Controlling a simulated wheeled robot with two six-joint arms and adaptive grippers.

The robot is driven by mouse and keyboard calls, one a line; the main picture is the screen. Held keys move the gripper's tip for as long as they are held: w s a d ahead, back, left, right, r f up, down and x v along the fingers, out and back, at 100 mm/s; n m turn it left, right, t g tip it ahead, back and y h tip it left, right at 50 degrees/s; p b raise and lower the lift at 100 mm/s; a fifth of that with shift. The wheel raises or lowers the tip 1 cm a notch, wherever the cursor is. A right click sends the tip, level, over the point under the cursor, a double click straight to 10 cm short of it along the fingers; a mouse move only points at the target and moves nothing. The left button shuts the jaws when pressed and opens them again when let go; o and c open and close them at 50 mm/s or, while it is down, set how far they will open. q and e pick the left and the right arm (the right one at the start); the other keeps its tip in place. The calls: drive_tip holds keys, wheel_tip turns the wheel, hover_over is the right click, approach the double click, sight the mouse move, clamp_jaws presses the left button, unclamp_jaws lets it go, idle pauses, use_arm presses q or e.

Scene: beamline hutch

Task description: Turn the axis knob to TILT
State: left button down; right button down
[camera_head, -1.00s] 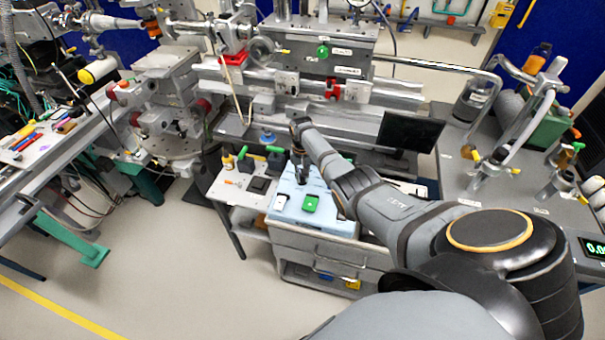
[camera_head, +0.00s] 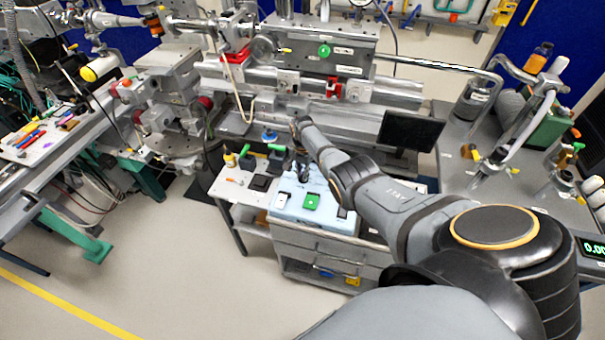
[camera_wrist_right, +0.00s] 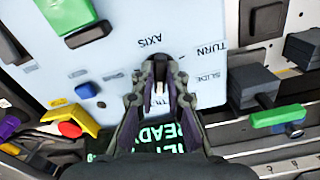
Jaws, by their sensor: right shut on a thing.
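The axis knob is almost wholly hidden between the fingers of my right gripper (camera_wrist_right: 158,90), which is shut on it. In the head view this gripper (camera_head: 303,172) reaches down onto the pale blue panel (camera_head: 287,208) on top of the cart. The wrist view shows the panel (camera_wrist_right: 115,45) upside down, with the printed words AXIS, TURN and SLIDE around the fingers. My left gripper is not in view.
A green block (camera_wrist_right: 72,14) and a blue round button (camera_wrist_right: 86,90) are on the panel. A red button (camera_wrist_right: 70,129) and yellow piece (camera_wrist_right: 75,118) lie left of the gripper. A green-tipped dark handle (camera_wrist_right: 278,116) is at right. A black monitor (camera_head: 411,131) stands behind my right arm.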

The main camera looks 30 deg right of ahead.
idle(0.5)
drive_tip(key=c, duration=1.4)
unclamp_jaws()
drive_tip(key=shift+o, duration=0.2)
wheel_tip(320, 180, up, 12)
drive_tip(key=shift+f, duration=0.1)
